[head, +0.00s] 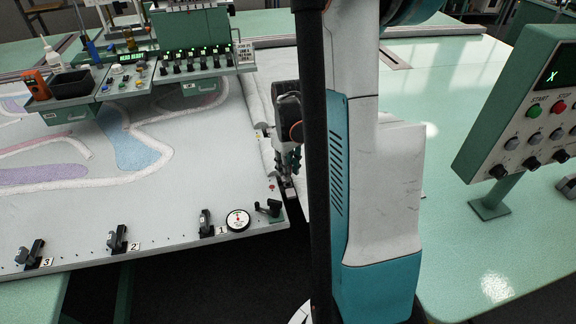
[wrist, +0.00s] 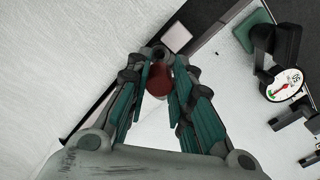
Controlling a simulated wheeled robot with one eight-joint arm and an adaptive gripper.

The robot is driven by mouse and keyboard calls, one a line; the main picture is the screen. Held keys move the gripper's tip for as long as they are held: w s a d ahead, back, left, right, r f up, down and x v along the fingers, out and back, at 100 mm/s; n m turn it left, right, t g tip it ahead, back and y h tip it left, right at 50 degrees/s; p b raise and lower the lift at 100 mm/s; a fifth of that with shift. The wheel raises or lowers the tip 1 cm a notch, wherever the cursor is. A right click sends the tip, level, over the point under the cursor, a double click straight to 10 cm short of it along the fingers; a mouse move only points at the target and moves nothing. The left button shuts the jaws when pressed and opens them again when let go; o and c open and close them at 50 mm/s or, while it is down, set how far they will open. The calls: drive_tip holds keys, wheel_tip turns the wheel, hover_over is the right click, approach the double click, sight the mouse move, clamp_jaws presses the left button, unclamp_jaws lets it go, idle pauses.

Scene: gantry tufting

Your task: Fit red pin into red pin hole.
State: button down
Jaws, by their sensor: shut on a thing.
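My gripper (wrist: 161,62) has its two teal-padded fingers closed in around a dark red pin (wrist: 160,77), seen nearly end-on in the wrist view. In the head view my gripper (head: 287,172) points down at the right edge of the white tufting frame, partly behind my own arm; the pin cannot be made out there. A small red mark (head: 271,187) shows on the frame just left of the fingertips. I cannot tell whether it is the red pin hole. No hole is clearly visible in the wrist view, where the fingers and pin cover part of the surface.
A small pale square plate (wrist: 176,38) lies just beyond the fingertips on a dark strip. A round dial gauge (head: 238,220) and black clamps (head: 206,222) stand along the frame's front edge. A green control panel (head: 530,110) stands at the right above the green table (head: 450,220).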

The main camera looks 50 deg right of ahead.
drive_tip(key=shift+f+b, duration=0.35)
drive_tip(key=shift+f, duration=0.35)
drive_tip(key=shift+r, duration=0.15)
drive_tip(key=shift+s, duration=0.2)
drive_tip(key=shift+f+b, duration=1.55)
drive_tip(key=shift+f, duration=0.1)
idle(1.0)
drive_tip(key=c, duration=1.3)
unclamp_jaws()
drive_tip(key=shift+c, duration=0.2)
wheel_tip(320, 180, up, 12)
drive_tip(key=shift+r, duration=0.1)
